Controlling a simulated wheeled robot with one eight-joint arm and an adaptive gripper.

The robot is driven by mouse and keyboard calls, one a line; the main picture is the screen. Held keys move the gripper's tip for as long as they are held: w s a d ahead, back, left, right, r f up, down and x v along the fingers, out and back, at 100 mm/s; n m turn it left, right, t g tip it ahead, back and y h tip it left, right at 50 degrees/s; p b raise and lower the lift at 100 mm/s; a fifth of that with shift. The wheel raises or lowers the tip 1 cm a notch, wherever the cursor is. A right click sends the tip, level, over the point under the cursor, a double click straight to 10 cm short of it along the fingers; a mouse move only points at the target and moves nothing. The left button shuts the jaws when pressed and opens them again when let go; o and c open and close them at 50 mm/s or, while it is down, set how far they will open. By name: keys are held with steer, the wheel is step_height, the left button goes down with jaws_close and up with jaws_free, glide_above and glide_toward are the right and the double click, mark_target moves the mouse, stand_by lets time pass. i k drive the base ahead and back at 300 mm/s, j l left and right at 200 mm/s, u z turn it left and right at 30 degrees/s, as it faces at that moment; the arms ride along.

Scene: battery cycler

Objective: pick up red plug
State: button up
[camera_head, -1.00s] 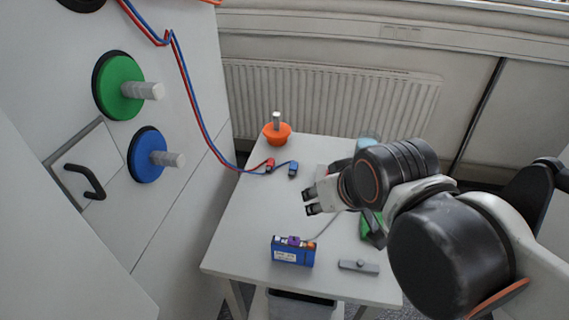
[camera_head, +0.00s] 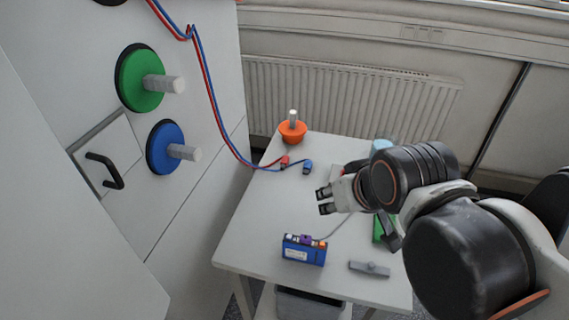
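The red plug (camera_head: 284,161) lies near the back left of the white table (camera_head: 262,222), at the end of a red cable. A blue plug (camera_head: 307,167) on a blue cable lies just to its right. My gripper (camera_head: 322,201) is above the table, in front of the plugs and to their right, apart from both. Its two fingers point left with a gap between them, and nothing shows in it.
An orange knob-like object (camera_head: 292,130) stands at the table's back left corner. A blue box (camera_head: 304,250) and a grey bar (camera_head: 369,269) lie near the front edge. A cabinet with green (camera_head: 141,79) and blue (camera_head: 165,148) discs stands at left.

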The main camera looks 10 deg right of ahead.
mark_target(286, 160)
steer(key=z, duration=0.95)
steer(key=i+l, duration=0.1)
steer(key=l, duration=0.9)
steer(key=i+l+u, duration=0.1)
steer(key=i+l, duration=0.2)
steer(key=i+l+u, duration=0.1)
steer(key=i+l, duration=0.15)
steer(key=l, duration=0.25)
steer(key=i+z, duration=0.2)
steer(key=i, duration=1.5)
steer(key=i+u, duration=0.45)
steer(key=i+l+u, duration=0.2)
steer(key=i+u, duration=0.25)
steer(key=i+l+u, duration=0.45)
steer(key=i+j+u, duration=0.2)
steer(key=u, duration=0.2)
steer(key=i+j+u, duration=0.1)
steer(key=i+u, duration=0.15)
steer(key=u, duration=0.2)
steer(key=i+u, duration=0.25)
steer(key=u, duration=0.15)
steer(key=i+u, duration=0.25)
steer(key=u, duration=0.2)
steer(key=i+l+u, duration=0.15)
steer(key=u, duration=0.25)
steer(key=i, duration=0.1)
